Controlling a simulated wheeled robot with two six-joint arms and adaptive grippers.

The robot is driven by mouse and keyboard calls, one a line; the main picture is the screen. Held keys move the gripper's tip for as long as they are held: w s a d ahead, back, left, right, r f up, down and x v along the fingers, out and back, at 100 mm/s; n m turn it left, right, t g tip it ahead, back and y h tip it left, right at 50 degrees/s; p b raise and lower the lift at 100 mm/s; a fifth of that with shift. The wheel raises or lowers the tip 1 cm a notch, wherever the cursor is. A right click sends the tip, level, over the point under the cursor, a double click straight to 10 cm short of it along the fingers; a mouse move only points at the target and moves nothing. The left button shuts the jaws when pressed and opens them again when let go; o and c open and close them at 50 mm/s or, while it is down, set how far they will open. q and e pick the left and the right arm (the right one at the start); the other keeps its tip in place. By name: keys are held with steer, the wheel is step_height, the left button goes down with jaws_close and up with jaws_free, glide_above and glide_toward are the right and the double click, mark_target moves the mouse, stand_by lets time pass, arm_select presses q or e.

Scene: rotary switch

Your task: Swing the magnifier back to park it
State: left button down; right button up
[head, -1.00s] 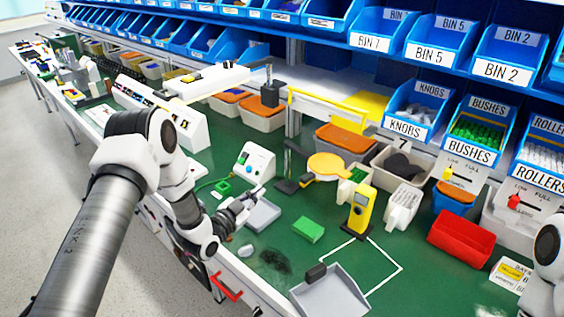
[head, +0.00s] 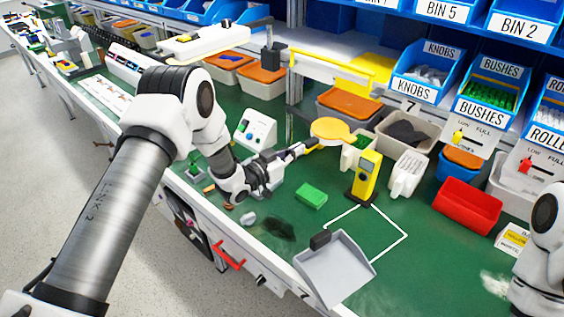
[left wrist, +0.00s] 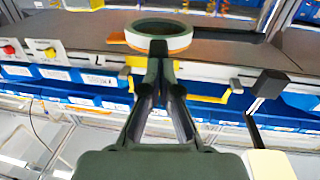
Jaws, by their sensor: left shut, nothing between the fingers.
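The magnifier (head: 331,130) shows in the head view as a round, yellow-orange disc standing out over the green bench from a dark post (head: 290,125). In the left wrist view its pale ring (left wrist: 158,35) lies just beyond my fingertips, with an orange tab (left wrist: 117,38) at its left and a dark arm (left wrist: 228,34) running right. My left gripper (head: 310,147) is shut and empty, with its tips at the near left edge of the disc. The left wrist view shows the closed tips (left wrist: 158,50) at the ring's near rim; I cannot tell if they touch. My right gripper is out of view.
A yellow handheld device (head: 365,178) stands right of the magnifier, with a green block (head: 311,195) in front. A grey dustpan (head: 335,268) lies near the front edge. A white box with buttons (head: 255,130) is behind my left wrist. Bins line the back.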

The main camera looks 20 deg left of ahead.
arm_select(q)
steer(key=shift+w, duration=0.3)
steer(key=shift+d, duration=0.1)
steer(key=d+b, duration=0.1)
steer(key=w+d+b, duration=0.1)
steer(key=b, duration=0.1)
steer(key=shift+w+d+f, duration=0.2)
steer(key=shift+d+f, duration=0.05)
steer(key=shift+d, duration=0.15)
steer(key=shift+w+d+r, duration=0.1)
steer(key=shift+r, duration=0.25)
